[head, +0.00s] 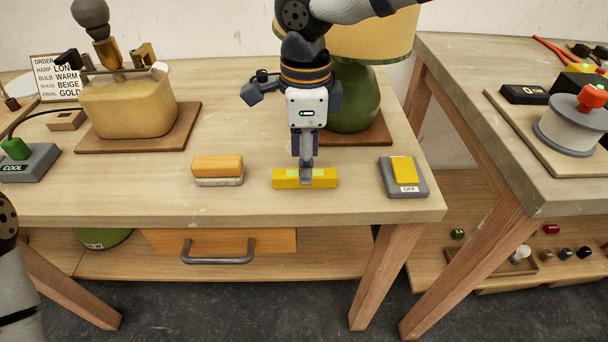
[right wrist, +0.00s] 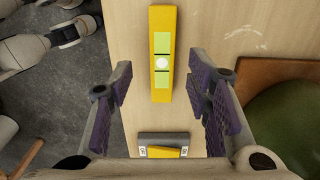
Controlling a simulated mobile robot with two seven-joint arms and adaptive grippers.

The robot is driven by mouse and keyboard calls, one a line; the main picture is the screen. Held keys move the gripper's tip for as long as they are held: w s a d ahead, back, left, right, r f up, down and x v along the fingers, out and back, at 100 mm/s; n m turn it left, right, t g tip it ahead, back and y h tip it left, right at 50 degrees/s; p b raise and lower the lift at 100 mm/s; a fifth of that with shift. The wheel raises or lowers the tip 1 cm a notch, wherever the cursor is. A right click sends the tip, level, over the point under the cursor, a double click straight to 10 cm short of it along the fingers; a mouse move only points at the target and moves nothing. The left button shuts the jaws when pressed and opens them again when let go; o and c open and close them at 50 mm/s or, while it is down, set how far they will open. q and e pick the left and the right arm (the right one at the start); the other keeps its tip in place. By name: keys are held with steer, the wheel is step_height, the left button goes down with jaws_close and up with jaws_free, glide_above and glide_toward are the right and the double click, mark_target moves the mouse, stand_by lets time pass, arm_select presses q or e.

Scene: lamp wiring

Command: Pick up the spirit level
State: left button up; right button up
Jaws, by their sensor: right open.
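The yellow spirit level (head: 325,180) lies flat near the front edge of the wooden table, its long side running left to right. It has pale green windows on top. In the right wrist view the spirit level (right wrist: 161,80) lies ahead, in line with the gap between the fingers. My right gripper (head: 305,177) points straight down over the middle of the level. Its purple-padded fingers stand apart in the right wrist view (right wrist: 161,92), with nothing held. I cannot tell whether the fingertips touch the level. My left gripper is out of view.
An orange-topped block (head: 218,168) lies left of the level. A grey switch box with a yellow rocker (head: 404,174) marked OFF is to its right. A green lamp base (head: 353,98) stands behind on a board. The tabletop between block and level is clear.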

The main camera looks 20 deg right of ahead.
step_height(320, 180, down, 3)
steer(key=shift+w+f, duration=0.1)
steer(key=shift+f, duration=0.1)
jaws_close()
steer(key=shift+r, duration=0.1)
